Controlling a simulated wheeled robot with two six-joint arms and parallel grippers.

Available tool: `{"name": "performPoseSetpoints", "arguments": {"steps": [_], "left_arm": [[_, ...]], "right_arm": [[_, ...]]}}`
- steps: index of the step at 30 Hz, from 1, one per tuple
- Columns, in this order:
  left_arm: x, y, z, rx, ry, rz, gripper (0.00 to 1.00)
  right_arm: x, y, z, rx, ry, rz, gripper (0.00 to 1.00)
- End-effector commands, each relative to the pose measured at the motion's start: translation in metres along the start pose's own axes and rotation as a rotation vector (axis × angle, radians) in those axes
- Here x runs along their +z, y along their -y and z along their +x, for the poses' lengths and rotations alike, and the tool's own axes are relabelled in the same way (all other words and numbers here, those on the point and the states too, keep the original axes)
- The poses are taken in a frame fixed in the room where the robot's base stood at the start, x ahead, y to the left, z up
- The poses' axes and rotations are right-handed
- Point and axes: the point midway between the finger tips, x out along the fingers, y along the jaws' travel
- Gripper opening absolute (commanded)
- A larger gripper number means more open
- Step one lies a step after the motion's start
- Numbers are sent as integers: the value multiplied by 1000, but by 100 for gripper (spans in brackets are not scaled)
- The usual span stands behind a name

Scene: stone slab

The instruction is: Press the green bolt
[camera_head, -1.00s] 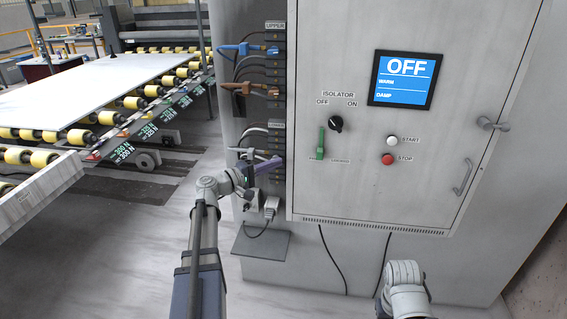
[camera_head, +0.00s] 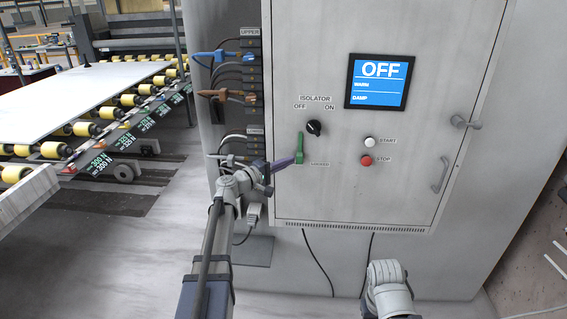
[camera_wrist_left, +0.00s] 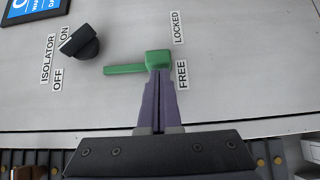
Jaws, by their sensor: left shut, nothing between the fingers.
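The green bolt (camera_head: 299,149) is on the grey cabinet door, below the black isolator knob (camera_head: 314,128). In the left wrist view the bolt (camera_wrist_left: 126,69) has a thin bar and a thicker block at one end, beside the FREE (camera_wrist_left: 182,75) and LOCKED (camera_wrist_left: 177,27) labels. The block lies nearer FREE. My left gripper (camera_head: 294,161) is shut and empty, with its purple fingertips (camera_wrist_left: 158,76) at the block end of the bolt. I cannot tell whether they touch it. My right gripper is out of view.
The screen (camera_head: 377,82) reads OFF. A white START button (camera_head: 369,141) and red STOP button (camera_head: 366,160) are right of the bolt. Blue (camera_head: 221,57) and brown (camera_head: 221,96) plugs with cables stick out left of the door. A door handle (camera_head: 440,175) protrudes at right.

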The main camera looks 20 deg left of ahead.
Motion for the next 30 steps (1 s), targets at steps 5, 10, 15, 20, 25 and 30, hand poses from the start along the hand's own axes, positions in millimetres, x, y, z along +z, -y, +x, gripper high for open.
{"name": "performPoseSetpoints", "arguments": {"steps": [5,10,15,20,25,30], "left_arm": [[0,0,0,0,0,0,0],[11,0,11,0,3,0,0],[32,0,30,0,3,0,0],[33,0,33,0,2,0,0],[34,0,33,0,3,0,0],[32,0,32,0,4,0,0]], "right_arm": [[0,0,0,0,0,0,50],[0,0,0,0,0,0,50],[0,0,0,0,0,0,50],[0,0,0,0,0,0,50],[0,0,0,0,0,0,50],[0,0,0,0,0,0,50]]}}
